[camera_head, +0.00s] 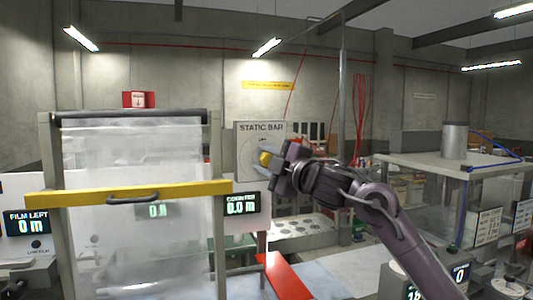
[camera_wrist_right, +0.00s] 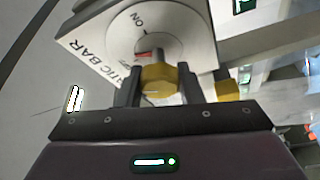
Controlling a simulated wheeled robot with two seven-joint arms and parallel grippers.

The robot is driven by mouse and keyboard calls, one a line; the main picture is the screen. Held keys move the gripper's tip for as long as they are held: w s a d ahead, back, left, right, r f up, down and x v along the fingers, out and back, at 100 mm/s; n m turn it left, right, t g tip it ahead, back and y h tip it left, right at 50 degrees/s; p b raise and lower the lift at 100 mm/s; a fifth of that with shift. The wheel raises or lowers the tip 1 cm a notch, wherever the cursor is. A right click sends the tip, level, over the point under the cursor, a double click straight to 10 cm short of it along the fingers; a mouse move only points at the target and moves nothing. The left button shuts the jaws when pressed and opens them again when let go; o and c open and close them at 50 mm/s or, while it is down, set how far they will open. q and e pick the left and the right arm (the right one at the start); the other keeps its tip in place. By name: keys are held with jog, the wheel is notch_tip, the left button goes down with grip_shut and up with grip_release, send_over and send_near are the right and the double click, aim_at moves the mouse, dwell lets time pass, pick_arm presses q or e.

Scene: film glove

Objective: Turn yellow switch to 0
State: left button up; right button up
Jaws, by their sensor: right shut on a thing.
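The yellow switch (camera_head: 265,158) is a small knob on the front of the grey STATIC BAR panel (camera_head: 245,137). In the right wrist view the yellow switch (camera_wrist_right: 158,80) sits in front of a round dial plate (camera_wrist_right: 120,40) marked ON, with a small red mark beside it. My right gripper (camera_head: 268,160) is at the panel with its fingers on either side of the knob, and it is shut on the switch. The right wrist view shows the gripper (camera_wrist_right: 158,88) from behind. My left gripper is not in view.
A film roll frame (camera_head: 215,140) with a yellow bar (camera_head: 85,193) stands left of the panel. A COUNTER display (camera_head: 241,204) is below the panel. A glass-sided table with a metal cylinder (camera_head: 454,138) stands right. A red strip (camera_head: 283,275) lies below.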

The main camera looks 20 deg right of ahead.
jog(key=n+g+p, duration=0.1)
jog(key=n, duration=0.2)
jog(key=shift+f+n+g+p, duration=0.1)
jog(key=shift+n+g+p, duration=0.2)
jog(key=shift+n+p, duration=0.2)
dwell(0.4)
jog(key=o, duration=1)
jog(key=shift+c, duration=0.2)
jog(key=b+v, duration=0.4)
jog(key=v, duration=0.3)
jog(key=shift+s, duration=0.35)
